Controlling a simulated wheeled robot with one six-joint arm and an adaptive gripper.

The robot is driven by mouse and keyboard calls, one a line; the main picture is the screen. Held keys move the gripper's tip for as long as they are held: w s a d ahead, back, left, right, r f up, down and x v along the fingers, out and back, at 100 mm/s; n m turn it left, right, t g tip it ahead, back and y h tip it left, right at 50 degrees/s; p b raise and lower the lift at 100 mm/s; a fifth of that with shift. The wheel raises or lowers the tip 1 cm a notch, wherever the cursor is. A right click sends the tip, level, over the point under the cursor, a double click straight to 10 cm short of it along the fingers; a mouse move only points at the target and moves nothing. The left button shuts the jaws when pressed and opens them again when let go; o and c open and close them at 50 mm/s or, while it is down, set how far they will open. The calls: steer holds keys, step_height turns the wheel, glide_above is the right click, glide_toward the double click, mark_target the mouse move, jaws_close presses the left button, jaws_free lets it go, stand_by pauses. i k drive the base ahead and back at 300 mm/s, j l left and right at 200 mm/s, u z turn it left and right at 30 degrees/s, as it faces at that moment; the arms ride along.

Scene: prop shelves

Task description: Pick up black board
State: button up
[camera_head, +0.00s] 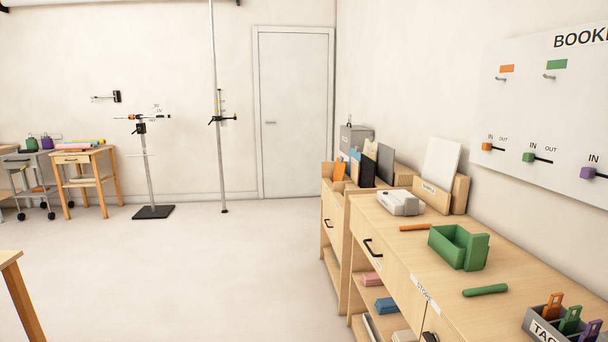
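A black board (368,172) stands upright on the far wooden cabinet at the right wall, among other boards. A dark grey board (386,163) stands just to its right, with an orange piece (339,170) and blue and cream boards to its left. The lower edge of the black board is partly hidden by the near cabinet's items and the cabinet edge. My gripper is not in view.
The near cabinet (400,245) holds a white device (400,203), a white board (441,164) in a wooden holder, a green box (458,246) and a grey tag tray (540,320). Open floor (220,270) lies left of the cabinets. A table corner (12,257) shows at lower left.

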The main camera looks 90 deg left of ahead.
mark_target(367, 174)
steer(key=u, duration=2.45)
